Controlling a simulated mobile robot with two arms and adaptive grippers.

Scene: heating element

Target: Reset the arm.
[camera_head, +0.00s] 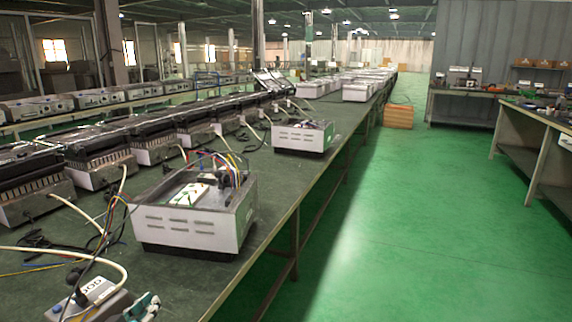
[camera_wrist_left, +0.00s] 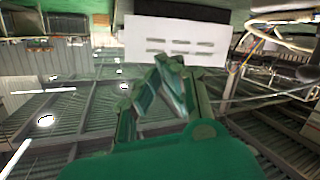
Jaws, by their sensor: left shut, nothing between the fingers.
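My left gripper (camera_head: 142,307) shows at the bottom edge of the head view, to the left of centre, as small green fingers. It is in front of the near white open-topped unit (camera_head: 190,232), apart from it. In the left wrist view, the green fingers (camera_wrist_left: 168,62) come together at their tips and hold nothing. The white slotted side of a unit (camera_wrist_left: 175,40) shows beyond them there, and the picture is turned over, with the ceiling low. My right gripper is in neither view.
A light device with a dark knob and cables (camera_head: 95,298) stands at the bottom left. Loose cables (camera_head: 108,225) lie on the long green bench (camera_head: 262,200). A second white unit (camera_head: 303,137) stands farther back. The green floor (camera_head: 420,220) on the right is clear.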

